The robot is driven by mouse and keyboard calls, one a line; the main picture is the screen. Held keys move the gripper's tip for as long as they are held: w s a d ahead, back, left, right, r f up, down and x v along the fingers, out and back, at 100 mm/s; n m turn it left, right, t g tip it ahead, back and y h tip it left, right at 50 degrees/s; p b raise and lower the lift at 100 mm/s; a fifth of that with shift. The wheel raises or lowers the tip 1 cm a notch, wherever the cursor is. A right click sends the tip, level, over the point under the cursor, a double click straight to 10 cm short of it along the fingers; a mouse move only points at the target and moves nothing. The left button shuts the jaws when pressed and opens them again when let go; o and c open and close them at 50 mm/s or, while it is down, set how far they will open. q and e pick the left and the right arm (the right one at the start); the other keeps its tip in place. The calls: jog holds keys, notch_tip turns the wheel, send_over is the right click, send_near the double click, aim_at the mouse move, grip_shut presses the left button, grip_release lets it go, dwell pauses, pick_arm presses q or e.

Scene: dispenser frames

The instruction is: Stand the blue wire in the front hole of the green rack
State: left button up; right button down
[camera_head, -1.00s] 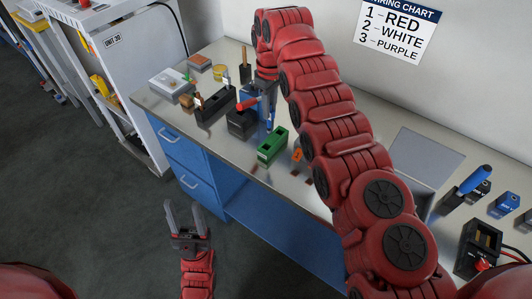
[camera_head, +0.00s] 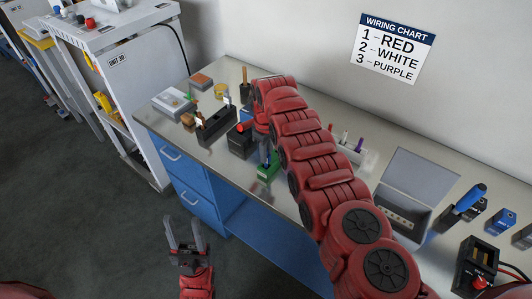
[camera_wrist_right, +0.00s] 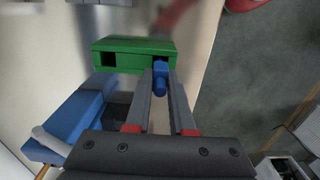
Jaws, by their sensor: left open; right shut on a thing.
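The green rack (camera_head: 264,174) stands on the bench and is partly hidden by my right arm. In the right wrist view the rack (camera_wrist_right: 135,48) shows one empty dark hole at its left and another opening near its right end. My right gripper (camera_wrist_right: 159,76) is shut on the blue wire (camera_wrist_right: 160,84), whose far end overlaps the right-hand opening. I cannot tell if that end is inside the hole or just over it. In the head view the right gripper (camera_head: 267,152) is at the rack. My left gripper (camera_head: 186,232) is open and empty, in front of the bench.
A black holder (camera_head: 215,126) and a grey box (camera_head: 172,102) stand to the left of the rack. To the right are an open grey case (camera_head: 402,215), a blue-handled tool (camera_head: 468,198) and a black device (camera_head: 477,265). Red, white and purple pieces (camera_head: 345,138) stand behind my right arm.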

jog(key=c, duration=0.8)
grip_release()
jog(key=shift+r, duration=0.25)
notch_tip(320, 180, up, 10)
jog(key=shift+f+b, duration=0.15)
jog(key=shift+b, duration=0.9)
notch_tip(320, 180, up, 2)
